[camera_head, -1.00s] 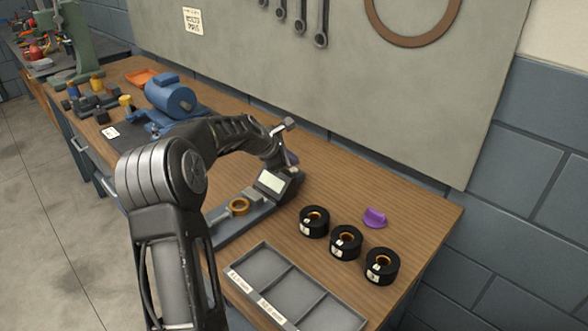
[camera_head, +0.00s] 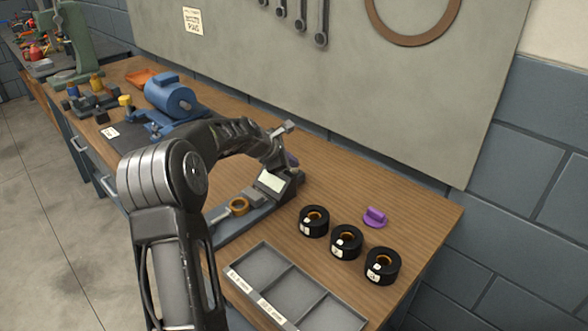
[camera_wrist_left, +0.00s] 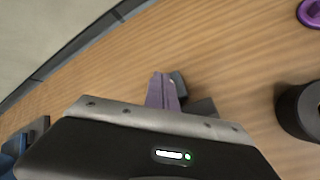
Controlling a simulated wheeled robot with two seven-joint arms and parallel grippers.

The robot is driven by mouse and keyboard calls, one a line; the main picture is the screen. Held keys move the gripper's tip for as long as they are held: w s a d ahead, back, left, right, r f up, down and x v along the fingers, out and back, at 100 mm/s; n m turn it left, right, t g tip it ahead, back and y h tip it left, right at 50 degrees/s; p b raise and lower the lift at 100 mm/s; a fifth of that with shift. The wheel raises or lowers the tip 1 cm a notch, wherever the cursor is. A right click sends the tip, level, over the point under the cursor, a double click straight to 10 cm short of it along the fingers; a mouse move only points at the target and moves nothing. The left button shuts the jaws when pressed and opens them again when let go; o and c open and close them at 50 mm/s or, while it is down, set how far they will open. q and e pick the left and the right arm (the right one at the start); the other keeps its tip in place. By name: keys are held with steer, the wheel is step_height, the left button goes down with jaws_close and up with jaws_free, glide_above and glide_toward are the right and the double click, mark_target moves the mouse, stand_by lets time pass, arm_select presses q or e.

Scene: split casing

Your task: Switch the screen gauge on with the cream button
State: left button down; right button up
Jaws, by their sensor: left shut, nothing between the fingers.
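The screen gauge (camera_head: 271,182) stands on the bench at the far end of a grey-blue rail fixture, its pale rectangular screen facing the camera. I cannot tell whether the screen is lit. The cream button cannot be made out; my left arm and gripper cover the area behind the screen. My left gripper (camera_head: 291,160) is just behind the gauge in the head view, fingers pointing down. In the left wrist view its purple fingers (camera_wrist_left: 163,91) are shut and empty, with a dark part of the gauge (camera_wrist_left: 179,84) close beside them. Contact cannot be told. My right gripper is out of view.
An orange ring (camera_head: 238,206) sits on the rail fixture. Several black ring parts, one here (camera_head: 313,222), and a purple knob (camera_head: 375,217) lie to the right. A grey divided tray (camera_head: 283,268) is in front. A blue motor (camera_head: 170,97) stands to the left.

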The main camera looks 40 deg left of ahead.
mark_target(292, 170)
arm_select(q)
steer(key=shift+f, duration=0.35)
stand_by(0.3)
steer(key=shift+r+p, duration=0.6)
steer(key=shift+r, duration=0.3)
step_height(292, 170, up, 6)
steer(key=p, duration=0.5)
steer(key=shift+s+f, duration=0.1)
